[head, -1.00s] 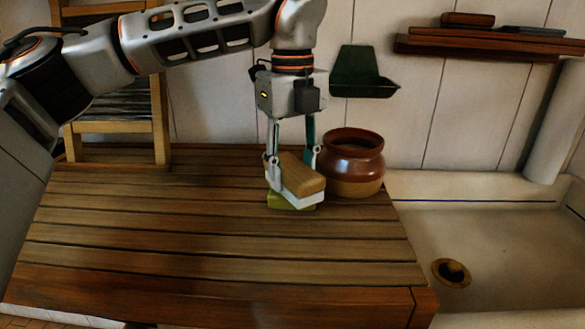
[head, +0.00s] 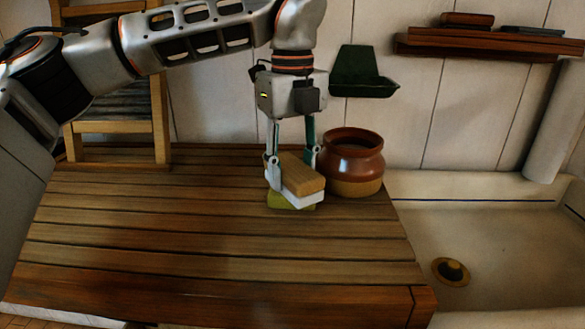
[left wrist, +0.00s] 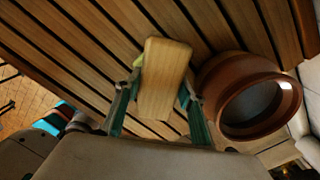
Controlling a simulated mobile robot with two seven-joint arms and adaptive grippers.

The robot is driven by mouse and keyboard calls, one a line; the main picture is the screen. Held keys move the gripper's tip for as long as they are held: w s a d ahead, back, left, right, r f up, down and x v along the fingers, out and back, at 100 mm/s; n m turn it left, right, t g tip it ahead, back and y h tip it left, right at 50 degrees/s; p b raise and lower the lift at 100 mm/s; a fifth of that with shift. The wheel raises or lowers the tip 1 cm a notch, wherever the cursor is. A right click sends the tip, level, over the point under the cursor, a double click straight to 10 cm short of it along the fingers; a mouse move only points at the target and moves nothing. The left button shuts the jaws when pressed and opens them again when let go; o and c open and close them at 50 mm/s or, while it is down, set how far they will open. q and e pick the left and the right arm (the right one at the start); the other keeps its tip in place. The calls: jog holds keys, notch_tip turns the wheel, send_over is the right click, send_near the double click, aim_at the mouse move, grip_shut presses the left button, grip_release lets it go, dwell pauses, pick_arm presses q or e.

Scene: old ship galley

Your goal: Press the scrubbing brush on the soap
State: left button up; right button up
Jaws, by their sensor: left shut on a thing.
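The scrubbing brush (head: 303,174) has a wooden back on top and white bristles below. My left gripper (head: 292,172) is shut on it, with one finger on each side, pointing down. The soap (head: 290,201) is a yellow-green block on the slatted wooden top, and the brush sits right over it, bristles down, seemingly touching it. The brush hides most of the soap. In the left wrist view the brush (left wrist: 165,78) lies between the fingers, and only a small corner of the soap (left wrist: 138,61) shows beside it. My right gripper is not in view.
A brown glazed pot (head: 352,165) stands close to the right of the brush. A sink (head: 500,235) with a brass drain lies further right. A green wall holder (head: 362,75) and a wooden shelf (head: 480,46) are behind. The slatted worktop (head: 180,230) is clear at left and front.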

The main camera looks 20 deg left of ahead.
aim_at(292, 166)
pick_arm(q)
jog(key=shift+f, duration=0.2)
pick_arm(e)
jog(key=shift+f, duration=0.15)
pick_arm(q)
jog(key=shift+r+p, duration=0.6)
jog(key=shift+r, duration=0.25)
notch_tip(292, 166, up, 2)
jog(key=shift+s+r+p, duration=0.1)
jog(key=shift+p, duration=0.75)
notch_tip(292, 166, up, 2)
jog(key=shift+r+p, duration=0.15)
jog(key=shift+p, duration=1.05)
jog(key=shift+r+p, duration=0.6)
jog(key=shift+p, duration=0.1)
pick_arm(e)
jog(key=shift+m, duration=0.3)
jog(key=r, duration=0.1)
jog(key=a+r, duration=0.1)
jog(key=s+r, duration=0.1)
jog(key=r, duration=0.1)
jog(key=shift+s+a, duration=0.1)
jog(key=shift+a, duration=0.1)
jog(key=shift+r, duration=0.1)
